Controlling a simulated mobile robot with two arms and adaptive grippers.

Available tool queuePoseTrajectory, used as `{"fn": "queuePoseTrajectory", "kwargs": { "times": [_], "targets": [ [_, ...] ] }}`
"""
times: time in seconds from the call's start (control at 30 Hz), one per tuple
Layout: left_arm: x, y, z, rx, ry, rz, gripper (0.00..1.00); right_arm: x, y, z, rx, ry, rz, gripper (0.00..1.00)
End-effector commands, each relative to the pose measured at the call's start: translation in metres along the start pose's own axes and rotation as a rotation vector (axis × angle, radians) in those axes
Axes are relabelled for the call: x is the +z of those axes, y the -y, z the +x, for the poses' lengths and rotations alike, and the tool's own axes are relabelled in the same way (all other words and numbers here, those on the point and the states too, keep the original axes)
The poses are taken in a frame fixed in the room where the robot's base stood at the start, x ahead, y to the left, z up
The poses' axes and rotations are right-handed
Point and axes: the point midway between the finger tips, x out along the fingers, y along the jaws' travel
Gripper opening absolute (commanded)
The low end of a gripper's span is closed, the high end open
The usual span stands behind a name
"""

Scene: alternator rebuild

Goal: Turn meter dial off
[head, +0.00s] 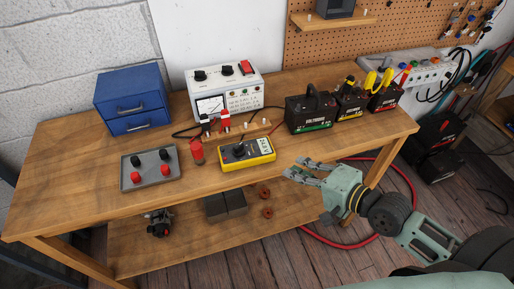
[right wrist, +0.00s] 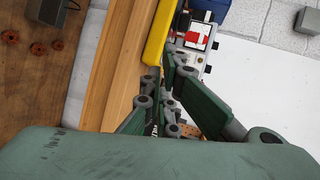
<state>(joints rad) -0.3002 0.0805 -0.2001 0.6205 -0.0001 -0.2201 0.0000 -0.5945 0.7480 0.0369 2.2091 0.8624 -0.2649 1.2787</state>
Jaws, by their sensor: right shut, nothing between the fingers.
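The yellow multimeter (head: 262,158) lies flat near the front edge of the wooden bench. Its dark dial (head: 239,149) is on its left part and its display on the right; the dial's setting is too small to read. My right gripper (head: 291,172) is shut and empty, to the right of the meter and apart from it, by the bench's front edge. In the right wrist view my right gripper (right wrist: 165,85) is just below the yellow meter (right wrist: 158,38), with the dial out of sight. My left gripper is in neither view.
Behind the meter stands a white test unit (head: 244,84) with red and black leads. A grey tray (head: 151,183) with red and black knobs and a blue drawer box (head: 132,99) are at left. Batteries (head: 308,114) stand at right.

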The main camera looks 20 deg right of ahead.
Motion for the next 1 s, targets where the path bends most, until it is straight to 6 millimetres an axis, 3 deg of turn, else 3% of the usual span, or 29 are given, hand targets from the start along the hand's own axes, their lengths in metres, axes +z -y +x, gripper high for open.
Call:
{"fn": "queuePoseTrajectory", "kwargs": {
  "times": [0.1, 0.27, 0.8, 1.0],
  "targets": [
    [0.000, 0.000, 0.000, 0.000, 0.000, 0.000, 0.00, 0.011, 0.016, -0.002, -0.023, 0.029, 0.031, 0.00],
    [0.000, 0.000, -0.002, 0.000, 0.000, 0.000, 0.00, 0.011, 0.019, 0.008, -0.027, 0.029, 0.037, 0.00],
    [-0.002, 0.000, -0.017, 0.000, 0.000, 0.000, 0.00, 0.014, 0.024, 0.102, -0.027, 0.029, 0.033, 0.00],
    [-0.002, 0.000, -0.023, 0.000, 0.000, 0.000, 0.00, 0.015, 0.031, 0.126, -0.025, 0.029, 0.033, 0.00]
  ]
}}
